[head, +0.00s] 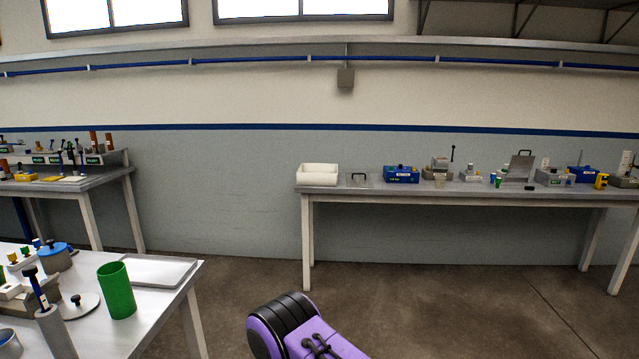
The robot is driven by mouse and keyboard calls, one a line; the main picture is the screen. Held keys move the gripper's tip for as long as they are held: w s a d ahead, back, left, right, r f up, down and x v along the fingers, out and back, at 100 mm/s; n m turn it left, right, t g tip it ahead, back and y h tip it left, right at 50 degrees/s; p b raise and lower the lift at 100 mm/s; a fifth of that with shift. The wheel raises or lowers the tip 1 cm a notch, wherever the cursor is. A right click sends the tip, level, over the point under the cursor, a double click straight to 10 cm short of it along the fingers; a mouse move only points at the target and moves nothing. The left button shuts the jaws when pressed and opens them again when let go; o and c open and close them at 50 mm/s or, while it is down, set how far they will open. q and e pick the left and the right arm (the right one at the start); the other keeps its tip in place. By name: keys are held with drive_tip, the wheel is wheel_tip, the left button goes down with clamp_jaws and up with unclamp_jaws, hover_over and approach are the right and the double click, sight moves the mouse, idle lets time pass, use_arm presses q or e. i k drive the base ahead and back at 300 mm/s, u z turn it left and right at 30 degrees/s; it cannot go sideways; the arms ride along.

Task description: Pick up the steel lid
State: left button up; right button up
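A round, flat steel lid (88,308) with a small black knob lies on the near table at the lower left of the head view. A green cylinder stands just to its right, and a grey block with a dark-handled tool is at its left. The tool and a grey cylinder in front cover part of the lid's left side. Neither of my grippers shows in this view. A purple and black part at the bottom middle looks like one of my arm links, away from the lid.
The near table (165,303) also holds a green cylinder (117,291), a pale tray (160,271) and a blue-lidded pot (55,258). A long bench (440,196) with several items stands along the back wall. Another bench (110,178) is at the left. The floor between is clear.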

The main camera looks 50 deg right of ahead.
sight(353, 180)
drive_tip(key=z, duration=1.7)
drive_tip(key=i, duration=2.45)
drive_tip(key=u, duration=0.25)
